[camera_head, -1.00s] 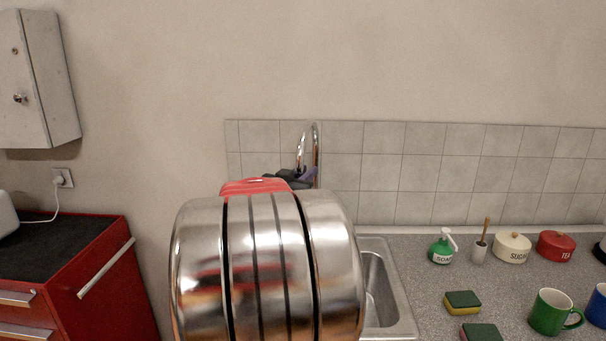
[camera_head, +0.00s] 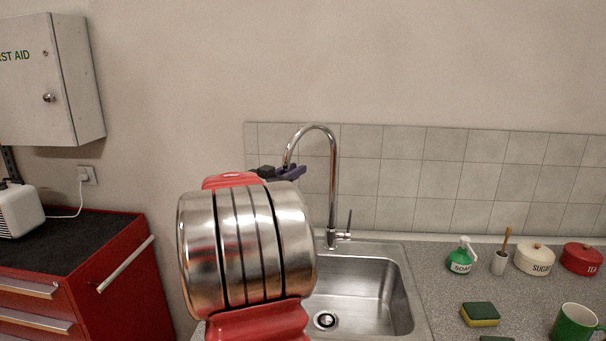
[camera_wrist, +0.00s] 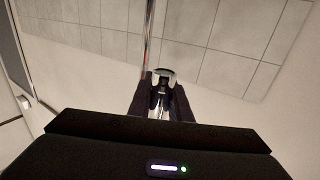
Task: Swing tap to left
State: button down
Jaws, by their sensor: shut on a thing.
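The chrome tap (camera_head: 334,180) stands at the back of the sink, with its tall curved spout arching to the left. My gripper (camera_head: 288,172) is at the left, downward end of the spout, partly hidden behind my arm. In the wrist view, my gripper (camera_wrist: 163,88) has its two dark fingers closed around the round chrome spout end (camera_wrist: 165,74). The tap's upright column (camera_wrist: 149,35) shows just above and left of the fingers there. The tap's small lever (camera_head: 348,222) sits low on its right side.
The steel sink (camera_head: 408,290) lies below the tap, empty. A soap bottle (camera_head: 460,257), a brush holder (camera_head: 498,262), a sugar pot (camera_head: 534,260) and a tea pot (camera_head: 582,259) stand to its right. A red cabinet (camera_head: 120,290) is at left. The tiled wall (camera_head: 420,170) is close behind.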

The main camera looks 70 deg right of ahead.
jog(key=shift+w+d, duration=0.3)
jog(key=shift+w, duration=0.3)
jog(key=c, duration=1.6)
grip_release()
jog(key=shift+c, duration=0.2)
jog(key=shift+a, duration=0.15)
jog(key=w+a, duration=0.2)
jog(key=a, duration=1.1)
jog(key=shift+a, duration=0.2)
jog(key=shift+c, duration=0.2)
